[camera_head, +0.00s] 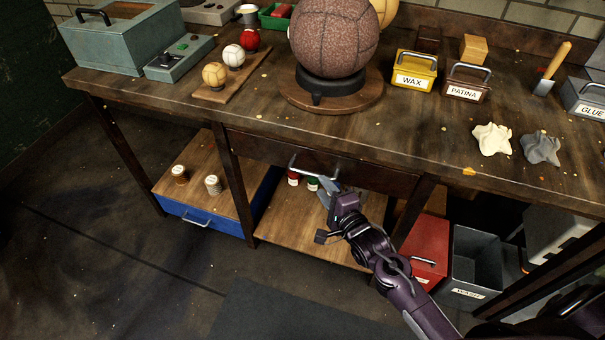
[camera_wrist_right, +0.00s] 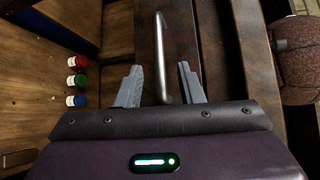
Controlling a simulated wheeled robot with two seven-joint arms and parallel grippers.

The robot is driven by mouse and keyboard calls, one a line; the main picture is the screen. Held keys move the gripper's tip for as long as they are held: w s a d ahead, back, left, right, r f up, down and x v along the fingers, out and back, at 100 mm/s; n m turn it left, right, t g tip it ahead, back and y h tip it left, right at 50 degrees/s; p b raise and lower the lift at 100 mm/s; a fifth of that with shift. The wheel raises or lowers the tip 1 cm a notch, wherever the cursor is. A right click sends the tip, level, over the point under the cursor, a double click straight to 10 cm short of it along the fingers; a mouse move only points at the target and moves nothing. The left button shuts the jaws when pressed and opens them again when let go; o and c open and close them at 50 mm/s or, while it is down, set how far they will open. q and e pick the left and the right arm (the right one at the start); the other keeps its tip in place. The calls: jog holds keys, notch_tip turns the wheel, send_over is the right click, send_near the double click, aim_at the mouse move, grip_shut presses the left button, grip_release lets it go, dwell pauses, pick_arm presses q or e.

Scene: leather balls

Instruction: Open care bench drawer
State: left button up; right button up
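The care bench (camera_head: 210,105) has a dark wooden drawer (camera_head: 375,179) under its top. The drawer front looks flush with the bench frame, so it appears closed. Its metal bar handle (camera_head: 298,172) shows on the front; the handle also shows in the right wrist view (camera_wrist_right: 163,45). My right gripper (camera_head: 328,190) is at the right part of the handle. In the right wrist view its fingers (camera_wrist_right: 160,86) are apart, one on each side of the bar, with visible gaps. My left gripper is not in view.
A lower shelf (camera_head: 285,220) holds small red and green jars (camera_head: 294,177). A blue drawer (camera_head: 190,215) is at lower left. A red box (camera_head: 427,250) and a grey bin (camera_head: 477,260) stand at lower right. A large brown ball (camera_head: 333,35) sits on the bench top. Floor in front is clear.

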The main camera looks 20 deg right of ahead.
aim_at(313, 175)
jog(key=x, duration=0.6)
jog(key=shift+w, duration=0.5)
jog(key=shift+f, duration=0.1)
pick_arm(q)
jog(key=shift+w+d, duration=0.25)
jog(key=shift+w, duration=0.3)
pick_arm(e)
grip_shut()
